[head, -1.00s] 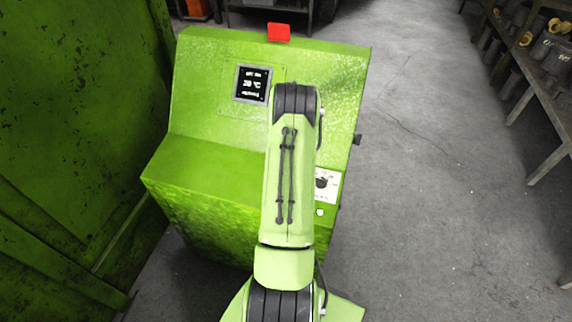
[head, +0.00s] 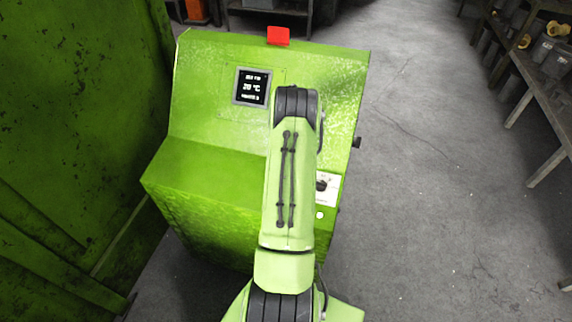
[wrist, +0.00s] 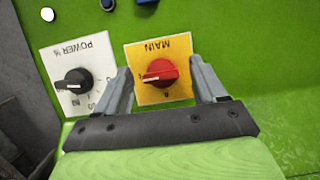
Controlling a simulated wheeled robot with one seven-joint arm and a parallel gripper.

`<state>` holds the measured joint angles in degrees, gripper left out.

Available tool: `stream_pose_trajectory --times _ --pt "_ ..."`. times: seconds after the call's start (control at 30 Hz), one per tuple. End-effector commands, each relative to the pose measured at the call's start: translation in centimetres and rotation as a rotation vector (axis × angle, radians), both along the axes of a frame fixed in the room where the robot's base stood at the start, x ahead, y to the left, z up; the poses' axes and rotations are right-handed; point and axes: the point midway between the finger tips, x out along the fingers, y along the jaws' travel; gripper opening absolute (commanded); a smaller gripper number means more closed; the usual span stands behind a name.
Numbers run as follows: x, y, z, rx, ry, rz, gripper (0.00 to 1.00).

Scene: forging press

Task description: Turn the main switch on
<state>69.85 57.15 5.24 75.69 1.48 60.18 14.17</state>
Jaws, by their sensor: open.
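The main switch (wrist: 160,73) is a red rotary knob on a yellow plate marked MAIN (wrist: 178,48), seen in the wrist view on the green panel. The plate appears upside down in this view. The knob's white pointer mark faces left. My gripper (wrist: 163,82) is open, with one grey finger on each side of the red knob. I cannot tell whether either finger touches it. In the head view my arm hides the main switch and my gripper.
A black power knob (wrist: 74,84) on a white plate is left of the main switch in the wrist view. The green console (head: 210,175) has a small display (head: 251,87) and a red light (head: 278,36) on top. A bench (head: 545,105) stands at the right; the floor between is clear.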

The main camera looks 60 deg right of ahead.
Motion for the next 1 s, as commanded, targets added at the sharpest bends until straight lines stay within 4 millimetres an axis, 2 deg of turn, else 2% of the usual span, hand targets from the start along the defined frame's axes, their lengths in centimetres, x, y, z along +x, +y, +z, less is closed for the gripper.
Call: stream_pose_trajectory --times 0.17,0.4,0.6,0.73,1.0 --pt "0.1 -0.7 2.6 -0.006 -0.002 0.0 0.7" --pt "0.3 -2.3 9.4 -0.006 -0.002 -0.001 0.7" --pt "0.4 -3.3 14.0 -0.004 -0.002 0.0 0.7" --pt "0.5 -3.6 15.2 -0.002 0.0 0.0 0.7" --pt "0.5 -3.6 15.3 0.0 0.0 0.0 0.7"
